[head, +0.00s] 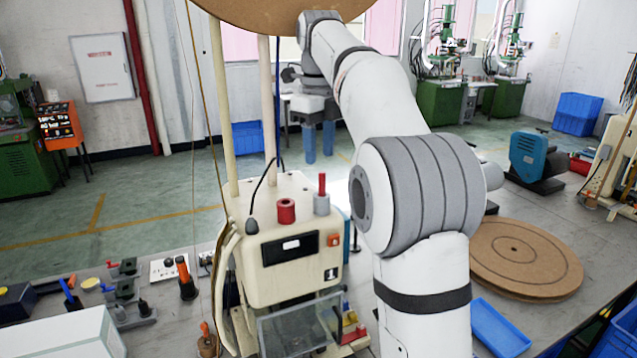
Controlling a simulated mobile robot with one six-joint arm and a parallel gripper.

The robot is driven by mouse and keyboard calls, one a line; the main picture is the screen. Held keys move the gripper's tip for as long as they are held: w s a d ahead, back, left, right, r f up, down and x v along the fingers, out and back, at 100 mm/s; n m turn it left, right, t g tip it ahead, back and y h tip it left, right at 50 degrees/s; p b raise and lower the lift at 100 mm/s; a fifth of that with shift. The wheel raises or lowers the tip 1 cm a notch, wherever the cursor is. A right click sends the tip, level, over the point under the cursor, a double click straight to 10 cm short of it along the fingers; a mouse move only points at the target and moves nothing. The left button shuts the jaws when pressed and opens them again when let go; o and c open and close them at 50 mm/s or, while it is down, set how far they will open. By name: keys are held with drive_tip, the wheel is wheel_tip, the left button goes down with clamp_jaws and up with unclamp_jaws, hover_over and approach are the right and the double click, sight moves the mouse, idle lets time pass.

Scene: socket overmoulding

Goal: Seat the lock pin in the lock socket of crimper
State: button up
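The crimper (292,262) is a cream machine with a "1" label, standing on the bench at centre. On its top are a short red collar (286,211) with a dark opening and a grey collar (322,204). A thin red pin (322,183) stands upright at the grey collar. I cannot tell which collar is the lock socket, whether this pin is the lock pin, or how deep it sits. My gripper (319,143) is behind and above the crimper's top, pointing down. Its two blue fingers are apart, with nothing visible between them.
Cream posts (271,100) rise from the crimper to a round brown board. A clear guard (299,328) is at its front. Brown discs (513,252) and a blue tray (499,325) lie right. My arm hides the middle.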

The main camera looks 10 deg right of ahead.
sight(322, 172)
drive_tip(key=shift+w+d+f, duration=0.1)
drive_tip(key=shift+d+f, duration=0.05)
drive_tip(key=shift+f, duration=1.75)
drive_tip(key=shift+d+f, duration=0.1)
drive_tip(key=shift+f, duration=1.8)
drive_tip(key=shift+c, duration=0.3)
clamp_jaws()
